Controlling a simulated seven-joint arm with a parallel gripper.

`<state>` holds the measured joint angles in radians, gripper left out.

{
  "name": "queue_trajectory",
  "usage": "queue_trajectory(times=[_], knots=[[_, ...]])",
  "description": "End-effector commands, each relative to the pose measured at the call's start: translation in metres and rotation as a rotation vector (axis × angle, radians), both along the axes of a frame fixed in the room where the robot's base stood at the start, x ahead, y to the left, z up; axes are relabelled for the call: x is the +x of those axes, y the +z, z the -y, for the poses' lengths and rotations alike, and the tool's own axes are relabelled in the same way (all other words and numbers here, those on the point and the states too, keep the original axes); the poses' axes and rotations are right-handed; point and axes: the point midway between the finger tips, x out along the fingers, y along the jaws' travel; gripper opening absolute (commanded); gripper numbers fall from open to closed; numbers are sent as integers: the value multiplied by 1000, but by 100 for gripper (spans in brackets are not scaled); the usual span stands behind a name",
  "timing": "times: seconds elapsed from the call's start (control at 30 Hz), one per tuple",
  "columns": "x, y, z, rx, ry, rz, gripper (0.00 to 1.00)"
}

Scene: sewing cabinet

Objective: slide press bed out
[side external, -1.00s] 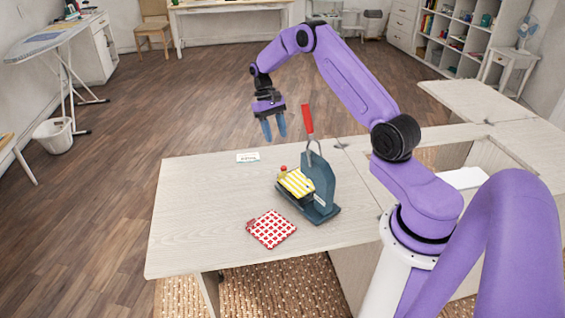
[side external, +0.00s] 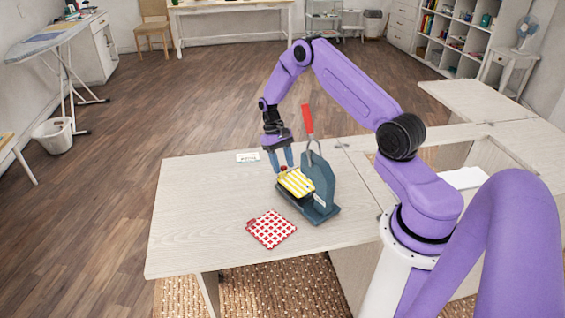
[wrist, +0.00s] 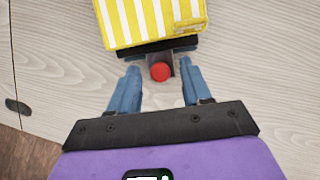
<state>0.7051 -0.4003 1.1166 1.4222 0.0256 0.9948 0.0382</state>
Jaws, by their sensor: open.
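The press (side external: 319,191) is a dark teal stand with a raised red-handled lever (side external: 308,121), on the table. Its bed holds a yellow-and-white striped piece (side external: 297,182), which also shows at the top of the wrist view (wrist: 150,20). A red knob (wrist: 161,72) sticks out from the bed's end toward my gripper. My gripper (side external: 279,167) points down at that end of the press. In the wrist view my gripper (wrist: 157,90) is open, with one blue finger on each side of the knob and gaps between. Finger contact with the knob is not visible.
A small white card (side external: 247,157) lies near the far table edge. The left part of the tabletop (side external: 195,205) is clear.

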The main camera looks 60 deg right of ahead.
Motion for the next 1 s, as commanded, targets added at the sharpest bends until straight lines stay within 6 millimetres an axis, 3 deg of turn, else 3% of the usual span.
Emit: queue_trajectory(times=[0.03, 0.17, 0.2, 0.47, 1.0], knots=[[0, 0, 0, 0, 0, 0, 48], [0, 0, 0, 0, 0, 0, 6], [0, 0, 0, 0, 0, 0, 0], [5, 0, 2, 0, 0, 0, 0], [59, -1, 21, 0, 2, 2, 0]])
